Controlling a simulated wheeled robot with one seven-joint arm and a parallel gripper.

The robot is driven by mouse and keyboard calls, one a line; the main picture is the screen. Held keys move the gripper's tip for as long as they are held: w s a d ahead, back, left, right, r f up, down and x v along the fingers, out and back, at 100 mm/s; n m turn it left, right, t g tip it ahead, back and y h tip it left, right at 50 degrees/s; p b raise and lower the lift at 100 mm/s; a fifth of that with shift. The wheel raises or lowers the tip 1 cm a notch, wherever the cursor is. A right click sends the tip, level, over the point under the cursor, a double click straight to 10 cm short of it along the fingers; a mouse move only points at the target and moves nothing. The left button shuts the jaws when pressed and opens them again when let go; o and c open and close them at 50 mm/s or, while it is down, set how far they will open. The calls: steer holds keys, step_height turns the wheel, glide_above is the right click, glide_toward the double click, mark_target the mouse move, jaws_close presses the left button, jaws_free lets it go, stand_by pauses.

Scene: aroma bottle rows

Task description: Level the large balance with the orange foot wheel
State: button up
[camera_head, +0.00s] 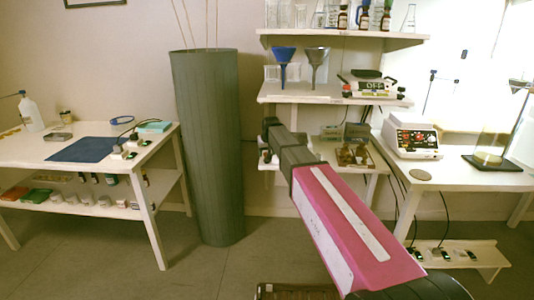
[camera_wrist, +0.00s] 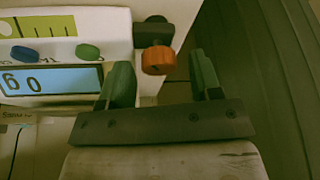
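The orange foot wheel (camera_wrist: 158,60) sits on a black bracket beside the white large balance (camera_wrist: 118,28) in the wrist view. The balance has a lit display (camera_wrist: 50,80) that appears upside down and seems to read 0 g, with a blue and a green button by it. My gripper (camera_wrist: 160,63) is open, with one dark green finger on each side of the wheel in the picture. I cannot tell whether either finger touches it. In the head view my gripper (camera_head: 267,133) is at the left end of the middle shelves, and my arm hides part of that area.
A tall grey ribbed cylinder (camera_head: 207,145) stands close left of my gripper. Shelves (camera_head: 300,92) with funnels and glassware are above it. Another white device (camera_head: 411,135) stands on the right table. The left table (camera_head: 30,150) holds a blue mat.

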steer(key=v, duration=1)
steer(key=shift+s+r, duration=0.2)
steer(key=shift+r, duration=0.1)
steer(key=s+d+f+m+g, duration=0.1)
steer(key=s+d+f+g, duration=0.1)
steer(key=s+d+f, duration=0.9)
steer(key=s+d+f+m+g+h, duration=0.1)
steer(key=s+d+f+m+g, duration=0.1)
steer(key=s+d+f, duration=0.8)
steer(key=s+f, duration=0.6)
steer(key=s, duration=0.3)
steer(key=shift+d+f, duration=0.35)
steer(key=shift+d, duration=0.05)
